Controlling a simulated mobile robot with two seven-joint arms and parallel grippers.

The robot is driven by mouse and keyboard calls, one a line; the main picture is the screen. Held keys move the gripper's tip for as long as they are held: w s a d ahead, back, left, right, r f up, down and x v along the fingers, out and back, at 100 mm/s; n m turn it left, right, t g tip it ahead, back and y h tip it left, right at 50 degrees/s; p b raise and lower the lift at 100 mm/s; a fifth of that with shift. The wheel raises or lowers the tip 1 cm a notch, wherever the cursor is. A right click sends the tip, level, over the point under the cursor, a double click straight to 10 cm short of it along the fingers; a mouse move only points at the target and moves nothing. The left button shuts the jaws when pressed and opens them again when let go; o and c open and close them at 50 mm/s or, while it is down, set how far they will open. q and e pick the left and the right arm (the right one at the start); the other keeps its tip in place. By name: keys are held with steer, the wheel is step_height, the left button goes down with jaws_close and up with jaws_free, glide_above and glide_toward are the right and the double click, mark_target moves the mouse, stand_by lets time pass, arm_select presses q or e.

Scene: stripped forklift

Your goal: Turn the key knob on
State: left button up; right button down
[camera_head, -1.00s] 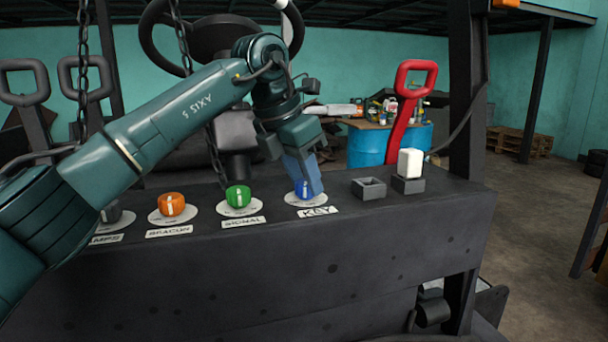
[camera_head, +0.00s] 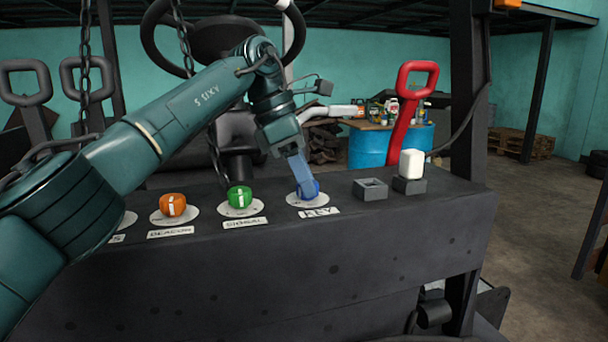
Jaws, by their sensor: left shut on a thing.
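The blue key knob (camera_head: 313,187) sits on a white round plate above the KEY label (camera_head: 319,212) on the dark panel. My left gripper (camera_head: 306,187) reaches down onto it from above and is shut on it. The blue fingers cover most of the knob, so the way its mark points is hidden. My right gripper is not in view.
The green signal knob (camera_head: 239,197) and orange beacon knob (camera_head: 173,205) are to the left on the panel (camera_head: 330,250). A red lever (camera_head: 407,110) stands behind.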

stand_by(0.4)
arm_select(q)
steer(key=o, duration=1)
steer(key=shift+r, duration=0.1)
steer(key=v, duration=0.5)
steer(key=shift+a, duration=0.2)
steer(key=a, duration=0.3)
steer(key=a+b, duration=0.1)
steer(key=a, duration=0.3)
steer(key=a+b, duration=0.1)
steer(key=a, duration=0.3)
steer(key=shift+s+a, duration=0.25)
